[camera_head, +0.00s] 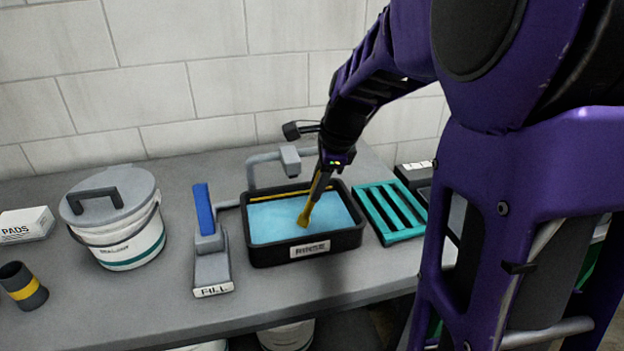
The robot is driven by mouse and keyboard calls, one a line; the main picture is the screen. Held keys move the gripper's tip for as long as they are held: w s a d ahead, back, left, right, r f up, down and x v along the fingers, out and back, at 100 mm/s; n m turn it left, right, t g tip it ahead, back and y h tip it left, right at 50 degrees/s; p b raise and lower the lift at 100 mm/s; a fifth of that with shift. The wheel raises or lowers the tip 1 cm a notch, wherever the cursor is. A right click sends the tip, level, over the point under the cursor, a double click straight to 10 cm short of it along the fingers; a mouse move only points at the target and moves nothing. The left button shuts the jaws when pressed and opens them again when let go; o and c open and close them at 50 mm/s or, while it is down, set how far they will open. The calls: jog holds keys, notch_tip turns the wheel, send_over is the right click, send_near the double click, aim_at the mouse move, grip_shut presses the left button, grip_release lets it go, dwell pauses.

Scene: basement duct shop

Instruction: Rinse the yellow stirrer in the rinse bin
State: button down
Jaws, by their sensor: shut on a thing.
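The yellow stirrer (305,214) points down and slightly left, with its lower end at the blue liquid in the rinse bin (262,256). Whether its tip is under the surface is hard to tell. My gripper (325,178) is above the bin and shut on the stirrer's upper part; the fingers are small and dark here. The bin is a black rectangular tub with a white label on its front, filled with light blue liquid (275,222).
A grey faucet (262,160) stands behind the bin. A blue-handled lever marked FILL (205,212) is left of it, and a teal rack (384,222) is right. A lidded white bucket (130,240), a PADS box (26,222) and a dark cup (20,284) are farther left.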

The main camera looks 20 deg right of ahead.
jog(key=shift+r+p, duration=1.8)
jog(key=shift+r, duration=1.55)
